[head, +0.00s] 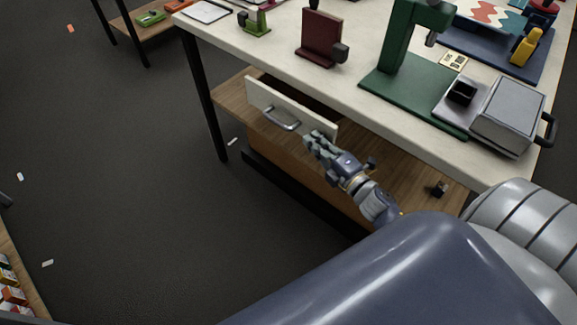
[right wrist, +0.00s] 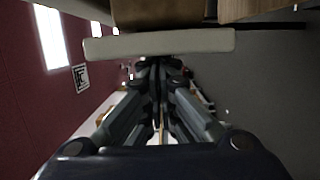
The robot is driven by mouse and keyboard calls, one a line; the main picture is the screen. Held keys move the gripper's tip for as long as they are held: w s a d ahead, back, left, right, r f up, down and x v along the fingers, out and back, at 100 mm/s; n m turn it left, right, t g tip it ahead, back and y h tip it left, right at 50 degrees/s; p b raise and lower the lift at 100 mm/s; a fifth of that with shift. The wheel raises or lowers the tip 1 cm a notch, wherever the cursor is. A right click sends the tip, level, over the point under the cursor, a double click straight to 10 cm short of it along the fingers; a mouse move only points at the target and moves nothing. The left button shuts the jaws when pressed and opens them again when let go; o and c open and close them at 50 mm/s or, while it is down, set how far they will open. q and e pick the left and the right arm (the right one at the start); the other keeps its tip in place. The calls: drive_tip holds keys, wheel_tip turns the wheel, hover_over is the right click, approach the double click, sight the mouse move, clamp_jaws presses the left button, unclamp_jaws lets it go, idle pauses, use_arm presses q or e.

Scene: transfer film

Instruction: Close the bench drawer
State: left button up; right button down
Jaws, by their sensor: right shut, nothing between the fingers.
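The bench drawer has a pale front (head: 262,97) with a metal bar handle (head: 282,122). It stands open under the white bench top, with a dark gap behind its front. My right gripper (head: 312,141) is at the right end of the drawer front, on its outer side. Its fingers are shut and empty, right of the handle. In the right wrist view the pale drawer front (right wrist: 160,43) crosses just beyond the closed fingertips (right wrist: 157,68); I cannot tell whether they touch it. My left gripper is not in view.
The bench top (head: 270,48) holds a maroon stand (head: 321,38), a green press (head: 398,60) and a grey box (head: 507,113). A wooden lower shelf (head: 400,173) lies under the drawer. A black bench leg (head: 206,100) stands at left. The dark floor (head: 130,180) in front is mostly clear.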

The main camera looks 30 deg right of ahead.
sight(342, 125)
drive_tip(key=w+d, duration=0.1)
drive_tip(key=d, duration=0.1)
drive_tip(key=w+d+b, duration=0.1)
drive_tip(key=d, duration=0.4)
drive_tip(key=shift+w+d+f, duration=0.1)
drive_tip(key=shift+w+d, duration=0.55)
drive_tip(key=shift+d, duration=0.5)
drive_tip(key=shift+r, duration=0.2)
